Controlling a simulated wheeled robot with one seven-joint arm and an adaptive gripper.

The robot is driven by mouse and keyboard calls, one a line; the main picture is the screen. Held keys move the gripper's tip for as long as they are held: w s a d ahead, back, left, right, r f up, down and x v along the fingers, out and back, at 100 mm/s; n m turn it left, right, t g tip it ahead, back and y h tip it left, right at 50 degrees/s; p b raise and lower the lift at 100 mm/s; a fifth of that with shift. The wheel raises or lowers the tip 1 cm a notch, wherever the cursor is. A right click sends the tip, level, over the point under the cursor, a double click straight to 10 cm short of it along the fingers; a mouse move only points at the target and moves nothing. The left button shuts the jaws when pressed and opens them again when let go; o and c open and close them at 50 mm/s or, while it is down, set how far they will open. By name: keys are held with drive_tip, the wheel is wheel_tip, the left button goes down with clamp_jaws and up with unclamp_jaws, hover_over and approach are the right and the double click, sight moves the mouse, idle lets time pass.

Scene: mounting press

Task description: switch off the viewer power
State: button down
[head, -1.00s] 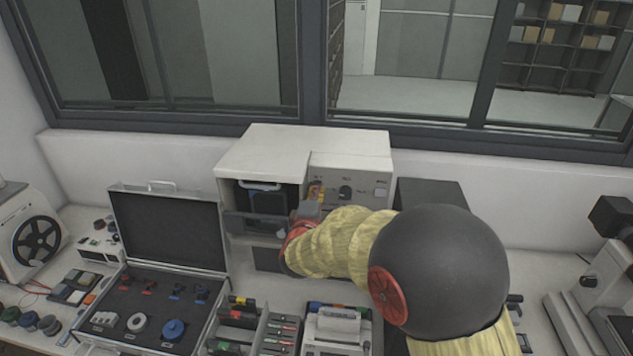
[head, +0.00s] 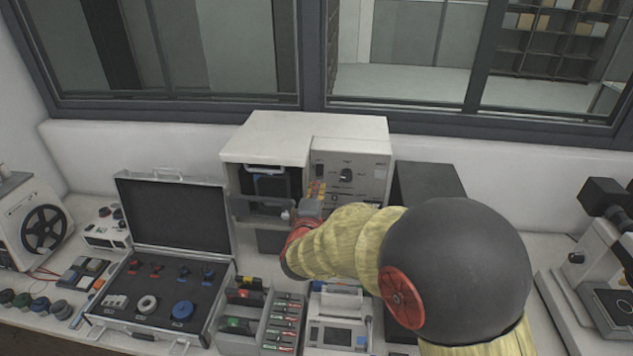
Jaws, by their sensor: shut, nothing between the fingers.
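The viewer appears to be the white box (head: 265,138) against the back wall. My gripper (head: 316,188) is in front of the panel's lower left part, left of and below the knob. It looks shut and empty; its orange-yellow fingertips are small in the picture. I cannot tell whether they touch the panel. My gripper and arm hide the lower panel, and I cannot make out the power switch.
An open case (head: 172,262) with reels and small parts lies left. Trays of coloured items (head: 285,322) and a white device (head: 338,322) stand in front. A dark box (head: 428,181) is right of the viewer; a microscope-like instrument (head: 590,265) stands far right.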

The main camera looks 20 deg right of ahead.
drive_tip(key=v, duration=0.6)
drive_tip(key=shift+s+a, duration=0.25)
drive_tip(key=shift+r, duration=0.15)
